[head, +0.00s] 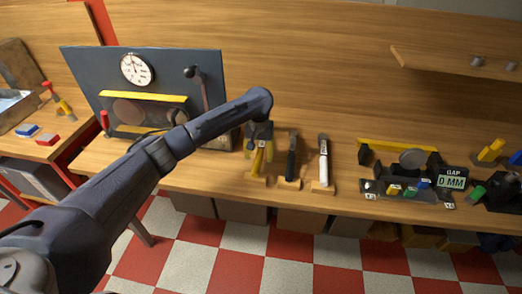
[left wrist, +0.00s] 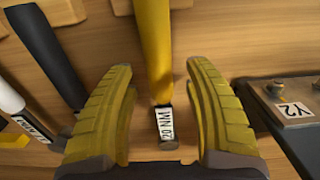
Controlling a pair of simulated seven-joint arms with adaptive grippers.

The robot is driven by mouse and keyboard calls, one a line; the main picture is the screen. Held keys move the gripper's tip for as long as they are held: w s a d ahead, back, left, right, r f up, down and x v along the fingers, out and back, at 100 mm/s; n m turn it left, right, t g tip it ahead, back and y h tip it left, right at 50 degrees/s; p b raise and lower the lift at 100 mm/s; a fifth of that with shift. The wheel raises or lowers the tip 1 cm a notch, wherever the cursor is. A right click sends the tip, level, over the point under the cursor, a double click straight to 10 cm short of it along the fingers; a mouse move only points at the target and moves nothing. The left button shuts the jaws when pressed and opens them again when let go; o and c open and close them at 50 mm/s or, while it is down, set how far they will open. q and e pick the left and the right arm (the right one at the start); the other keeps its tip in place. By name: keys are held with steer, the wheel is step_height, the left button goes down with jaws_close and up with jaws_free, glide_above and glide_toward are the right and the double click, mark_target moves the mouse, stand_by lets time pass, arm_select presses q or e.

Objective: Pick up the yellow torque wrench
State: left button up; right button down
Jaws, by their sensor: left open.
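The yellow torque wrench (head: 258,160) stands in a wooden holder on the bench, partly hidden by my left gripper (head: 259,136). In the left wrist view its yellow handle (left wrist: 154,45) runs between the two open fingers of my left gripper (left wrist: 160,68). A "20 NM" label (left wrist: 166,123) is on its end. There is a gap on both sides, so the fingers do not appear to touch it. My right gripper is not in view.
A black-handled tool (head: 291,158) and a white-handled tool (head: 323,162) stand close to the right of the wrench. A dark panel with a dial (head: 137,69) stands to the left. A fixture with a "GAP 0 MM" display (head: 452,179) is farther right.

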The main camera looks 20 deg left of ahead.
arm_select(q)
steer(key=shift+f, duration=0.85)
steer(key=shift+r, duration=0.1)
jaws_close()
